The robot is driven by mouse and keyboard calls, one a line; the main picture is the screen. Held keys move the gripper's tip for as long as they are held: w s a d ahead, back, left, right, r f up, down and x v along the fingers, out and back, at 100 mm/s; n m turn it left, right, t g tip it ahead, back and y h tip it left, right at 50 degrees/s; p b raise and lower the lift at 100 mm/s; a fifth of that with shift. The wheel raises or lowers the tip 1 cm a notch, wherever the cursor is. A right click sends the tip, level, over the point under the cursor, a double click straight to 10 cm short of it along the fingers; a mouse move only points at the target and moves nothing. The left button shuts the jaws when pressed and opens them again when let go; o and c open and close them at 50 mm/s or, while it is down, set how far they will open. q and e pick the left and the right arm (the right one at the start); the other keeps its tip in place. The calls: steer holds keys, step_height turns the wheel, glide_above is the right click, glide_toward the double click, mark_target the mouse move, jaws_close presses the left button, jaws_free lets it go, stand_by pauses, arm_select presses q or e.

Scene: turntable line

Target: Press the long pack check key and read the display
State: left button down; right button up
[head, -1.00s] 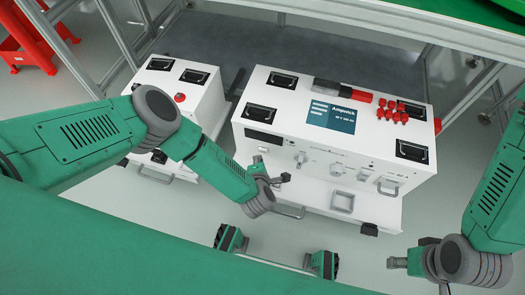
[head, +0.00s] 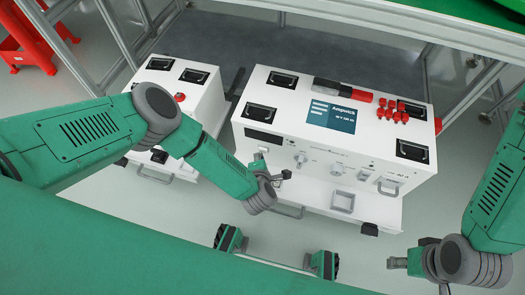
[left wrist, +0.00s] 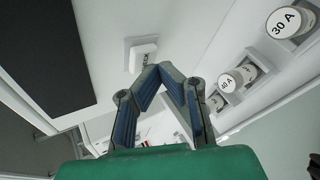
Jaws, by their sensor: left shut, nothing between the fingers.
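The white pack tester (head: 290,160) stands on the line with its control face toward me. A dark, blank display panel (head: 262,136) is at the left of that face; it also shows dark in the left wrist view (left wrist: 45,60). A raised white key (left wrist: 143,55) with partly hidden dark lettering sits beside the panel. My left gripper (head: 271,170) is shut and empty in front of the face. In the left wrist view its joined fingertips (left wrist: 158,75) are at the key's lower edge; contact cannot be told. My right gripper (head: 410,254) is low at the right, away from the tester.
A smaller white unit (head: 175,95) stands left of the tester. Red plugs (head: 392,110) and a teal label panel (head: 332,115) are on the tester's top. Metal frame bars surround the line.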

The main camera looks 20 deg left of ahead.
arm_select(q)
steer(key=shift+w, duration=0.5)
stand_by(0.6)
steer(key=shift+s, duration=0.95)
steer(key=shift+s, duration=0.1)
steer(key=shift+s+a+p, duration=0.1)
steer(key=shift+s+p, duration=1)
steer(key=shift+s, duration=1.3)
